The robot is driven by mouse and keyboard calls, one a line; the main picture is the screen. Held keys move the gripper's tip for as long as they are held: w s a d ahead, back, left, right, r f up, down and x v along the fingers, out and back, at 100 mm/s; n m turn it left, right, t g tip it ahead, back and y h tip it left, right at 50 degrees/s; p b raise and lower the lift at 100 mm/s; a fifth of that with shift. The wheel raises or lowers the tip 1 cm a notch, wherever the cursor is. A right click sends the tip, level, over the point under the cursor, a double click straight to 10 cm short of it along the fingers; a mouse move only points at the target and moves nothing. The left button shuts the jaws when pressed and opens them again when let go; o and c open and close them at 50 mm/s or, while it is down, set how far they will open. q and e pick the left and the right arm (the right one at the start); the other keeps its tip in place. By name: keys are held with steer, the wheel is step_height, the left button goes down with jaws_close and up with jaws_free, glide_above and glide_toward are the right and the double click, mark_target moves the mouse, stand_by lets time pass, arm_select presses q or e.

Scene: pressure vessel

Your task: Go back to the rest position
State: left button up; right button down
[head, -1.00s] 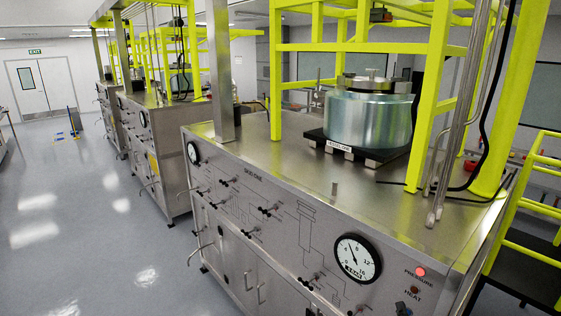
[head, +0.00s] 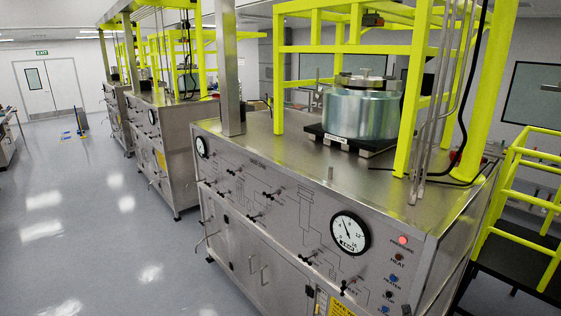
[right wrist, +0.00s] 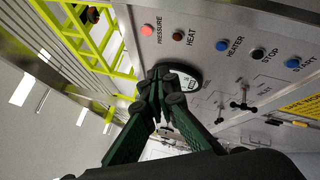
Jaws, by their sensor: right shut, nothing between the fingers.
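My right gripper (right wrist: 168,95) shows in the right wrist view, its dark green fingers closed together at the tips with nothing between them. It is in front of the steel panel, and its tips cover part of the round gauge (right wrist: 190,82). I cannot tell how far the tips are from the panel. I make out neither gripper in the head view. The left gripper is not in view.
The steel bench (head: 270,190) carries a silver pressure vessel (head: 360,115) inside a yellow frame (head: 350,48). Its front has a large gauge (head: 350,231), valve handles and a lit red PRESSURE light (head: 403,240). Yellow railing (head: 530,165) stands at right. Open floor (head: 90,230) lies at left.

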steer(key=s+d+f+m+g+h, duration=0.2)
steer(key=s+d+f+m+g, duration=0.25)
steer(key=s+f+m, duration=0.35)
steer(key=s+d+f+m+g+h, duration=0.2)
steer(key=s+d+f+m+g, duration=0.2)
steer(key=s+f+m+g, duration=0.35)
steer(key=s+a+f+m+g+y, duration=0.25)
steer(key=s+a+f, duration=0.3)
steer(key=s, duration=0.35)
steer(key=s+a+f+m+g+y, duration=0.25)
steer(key=s+a+f+y, duration=0.2)
steer(key=s+f, duration=0.35)
step_height(320, 180, down, 37)
steer(key=s+a+b, duration=0.1)
steer(key=a+b, duration=0.1)
steer(key=b, duration=0.8)
arm_select(q)
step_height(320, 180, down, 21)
steer(key=b, duration=1.1)
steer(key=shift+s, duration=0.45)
arm_select(e)
steer(key=s+f+g, duration=0.1)
steer(key=s+f, duration=0.9)
steer(key=f, duration=0.5)
steer(key=s+f+g, duration=0.1)
steer(key=s+f, duration=1)
steer(key=f, duration=0.5)
steer(key=shift+a+n, duration=0.3)
steer(key=shift+n, duration=0.15)
